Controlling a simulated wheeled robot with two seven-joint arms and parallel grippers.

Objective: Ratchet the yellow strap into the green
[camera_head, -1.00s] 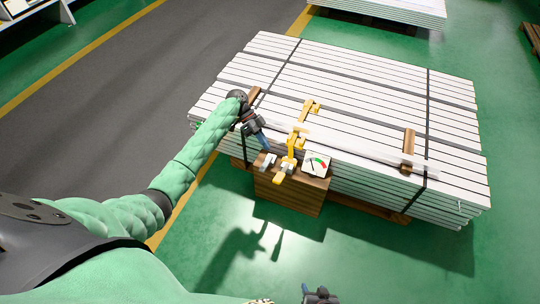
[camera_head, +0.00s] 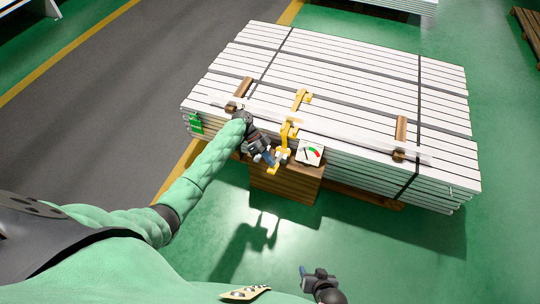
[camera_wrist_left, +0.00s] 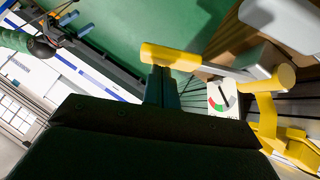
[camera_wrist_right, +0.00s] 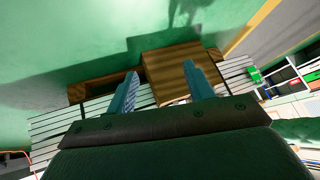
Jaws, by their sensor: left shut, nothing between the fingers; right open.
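The yellow ratchet strap tool (camera_head: 287,132) lies at the front edge of the white profile stack (camera_head: 370,100). Its handle ends in a yellow grip (camera_wrist_left: 168,56), which overhangs the wooden box. A white gauge (camera_head: 311,152) with red and green arcs stands beside it on the box; it also shows in the left wrist view (camera_wrist_left: 221,98). Its needle is too small to read surely. My left gripper (camera_head: 268,158) is shut and empty, its fingertips (camera_wrist_left: 160,72) close behind the grip; contact is unclear. My right gripper (camera_head: 304,271) is open and empty, low and away from the stack.
The wooden box (camera_head: 285,184) stands against the stack's front. Dark bands cross the stack. Green floor in front is clear.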

